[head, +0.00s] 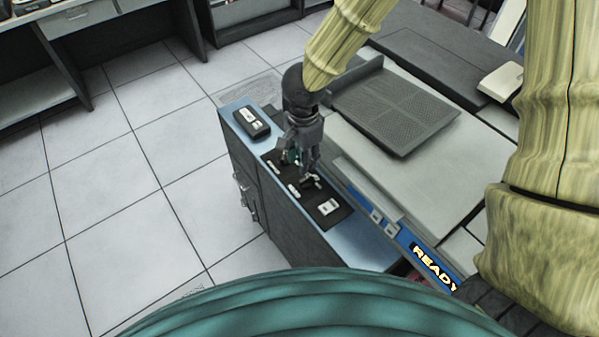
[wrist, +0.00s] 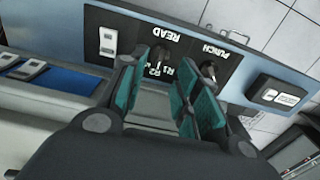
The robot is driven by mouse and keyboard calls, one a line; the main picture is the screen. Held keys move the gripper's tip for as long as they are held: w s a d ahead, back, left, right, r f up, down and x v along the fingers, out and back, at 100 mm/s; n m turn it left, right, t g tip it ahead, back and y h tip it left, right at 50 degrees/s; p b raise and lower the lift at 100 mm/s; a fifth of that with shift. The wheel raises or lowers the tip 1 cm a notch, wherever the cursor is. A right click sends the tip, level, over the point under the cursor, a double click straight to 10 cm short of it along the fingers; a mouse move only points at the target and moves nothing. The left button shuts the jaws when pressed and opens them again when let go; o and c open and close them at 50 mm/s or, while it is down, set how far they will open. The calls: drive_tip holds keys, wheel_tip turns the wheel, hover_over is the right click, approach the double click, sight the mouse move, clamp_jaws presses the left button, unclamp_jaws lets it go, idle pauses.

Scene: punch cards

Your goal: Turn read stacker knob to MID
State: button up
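The read stacker knob (wrist: 163,52) is a dark knob on a black panel, under the upside-down word READ in the wrist view. R1 and R2 markings show beside it; its exact pointing is hard to tell. In the head view this knob (head: 313,183) is at the near side of my gripper (head: 302,168). My gripper's teal fingers (wrist: 162,76) are apart, with the knob seen in the gap between them. I cannot tell whether a finger touches it. The PUNCH knob (wrist: 208,70) lies to the right, beyond the right finger.
A white switch (head: 328,207) sits on the black panel near the read knob. A dark box (head: 252,123) with a white label is on the blue top's far end. A grey machine bed with a ridged plate (head: 395,105) and a lit READY sign (head: 434,266) stand to the right. Floor at left is clear.

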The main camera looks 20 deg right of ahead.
hover_over(302, 180)
drive_tip(key=f, duration=0.5)
drive_tip(key=shift+w, duration=0.3)
drive_tip(key=shift+s+f, duration=0.5)
drive_tip(key=shift+f, duration=0.35)
drive_tip(key=shift+w+a+f, duration=0.1)
drive_tip(key=shift+w+f, duration=0.15)
drive_tip(key=shift+f, duration=0.95)
drive_tip(key=shift+s+f, duration=0.1)
drive_tip(key=shift+f, duration=0.1)
drive_tip(key=shift+f, duration=0.1)
